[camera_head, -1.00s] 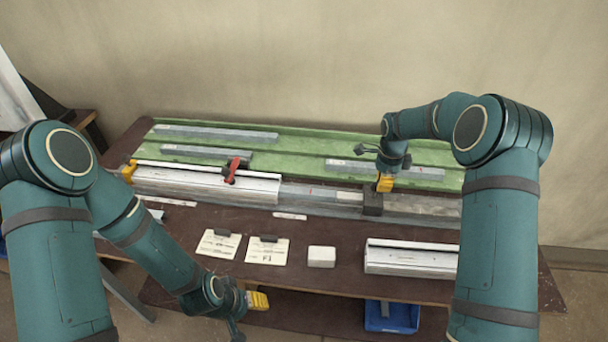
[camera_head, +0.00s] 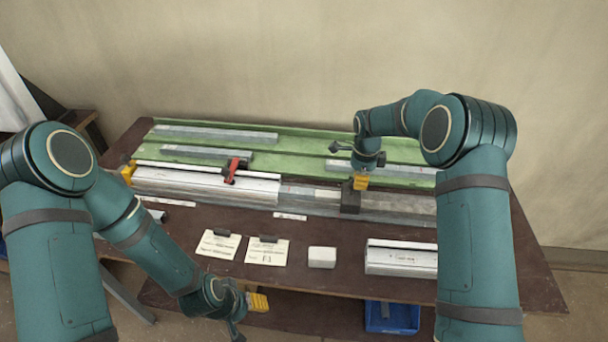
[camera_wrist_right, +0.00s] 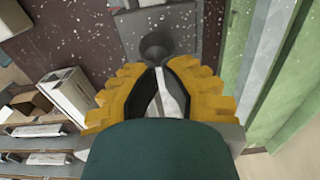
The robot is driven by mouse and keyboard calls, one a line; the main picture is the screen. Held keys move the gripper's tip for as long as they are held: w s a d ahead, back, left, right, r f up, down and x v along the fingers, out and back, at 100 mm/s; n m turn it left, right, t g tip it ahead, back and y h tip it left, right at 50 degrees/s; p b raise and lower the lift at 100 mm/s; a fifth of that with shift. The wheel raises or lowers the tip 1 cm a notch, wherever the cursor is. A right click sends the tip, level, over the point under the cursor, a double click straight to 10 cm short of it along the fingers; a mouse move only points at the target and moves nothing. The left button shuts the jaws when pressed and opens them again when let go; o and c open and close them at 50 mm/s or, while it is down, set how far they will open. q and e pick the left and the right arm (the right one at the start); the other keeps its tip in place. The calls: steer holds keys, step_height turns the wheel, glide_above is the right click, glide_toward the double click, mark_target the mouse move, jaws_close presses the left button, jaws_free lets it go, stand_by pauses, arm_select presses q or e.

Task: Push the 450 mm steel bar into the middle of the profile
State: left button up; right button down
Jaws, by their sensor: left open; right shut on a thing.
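The pale profile (camera_head: 200,188) lies along the bench at the left, with a red-handled clamp (camera_head: 232,170) on it. The grey steel bar (camera_head: 312,194) sticks out of the profile's right end; the part inside is hidden. A dark block (camera_head: 350,200) stands at the bar's right end. My right gripper (camera_head: 361,183) is at the block. In the right wrist view its yellow fingers (camera_wrist_right: 158,68) are shut at a dark round post (camera_wrist_right: 157,46), apparently the block's handle. My left gripper (camera_head: 246,310) is open and empty, low at the bench's front edge.
A green rack (camera_head: 300,150) behind holds several steel bars. A blue bin (camera_head: 391,317) is below. The bench's right end (camera_head: 520,262) is clear.

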glide_above(317, 192)
steer(key=shift+a, duration=0.25)
stand_by(1.2)
steer(key=shift+a, duration=0.5)
stand_by(0.7)
steer(key=shift+d, duration=0.1)
steer(key=shift+s+d, duration=0.1)
steer(key=shift+d, duration=0.55)
step_height(317, 192, up, 7)
steer(key=p, duration=0.4)
stand_by(0.3)
